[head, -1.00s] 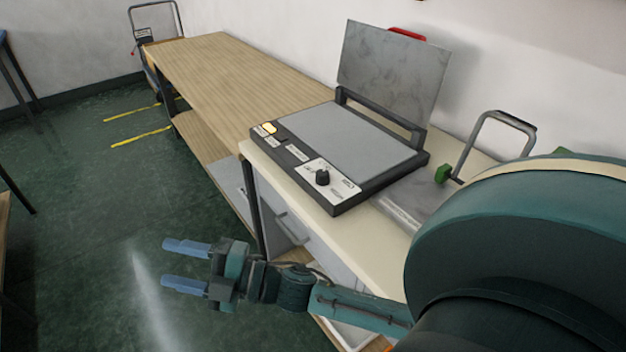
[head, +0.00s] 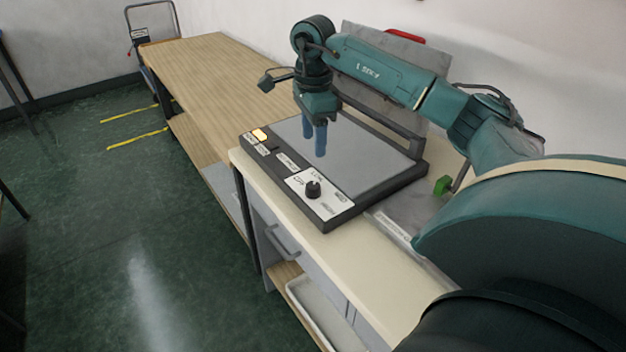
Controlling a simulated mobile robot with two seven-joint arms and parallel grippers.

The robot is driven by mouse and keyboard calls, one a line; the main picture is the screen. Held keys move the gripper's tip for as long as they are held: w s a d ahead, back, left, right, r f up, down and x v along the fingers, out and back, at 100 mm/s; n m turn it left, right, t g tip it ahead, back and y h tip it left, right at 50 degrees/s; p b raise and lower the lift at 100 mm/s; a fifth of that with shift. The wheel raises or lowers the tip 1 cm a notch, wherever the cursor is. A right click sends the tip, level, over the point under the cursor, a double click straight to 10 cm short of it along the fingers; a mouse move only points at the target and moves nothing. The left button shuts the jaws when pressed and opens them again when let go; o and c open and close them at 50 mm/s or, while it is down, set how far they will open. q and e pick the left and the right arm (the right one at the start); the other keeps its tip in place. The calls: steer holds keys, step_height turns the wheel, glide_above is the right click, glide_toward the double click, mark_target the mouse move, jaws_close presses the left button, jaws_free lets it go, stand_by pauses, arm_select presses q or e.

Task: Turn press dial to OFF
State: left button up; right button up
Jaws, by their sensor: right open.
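The press (head: 372,170) is a dark flat box with a grey top plate on the cream bench, its lid raised at the back. Its black dial (head: 313,188) sits on a white label near the front right corner. Which mark the dial points to is too small to tell. My left gripper is not in view.
A long wooden table (head: 215,70) runs off to the back left, with a trolley (head: 150,30) beyond it. A green-handled device (head: 442,186) stands right of the press, partly hidden by my arm.

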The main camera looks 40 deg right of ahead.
mark_target(313, 185)
step_height(313, 185, down, 11)
steer(key=shift+p, duration=0.55)
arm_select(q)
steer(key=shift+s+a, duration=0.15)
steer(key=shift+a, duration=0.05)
arm_select(e)
steer(key=shift+f, duration=0.55)
steer(key=shift+c, duration=0.4)
steer(key=c, duration=0.9)
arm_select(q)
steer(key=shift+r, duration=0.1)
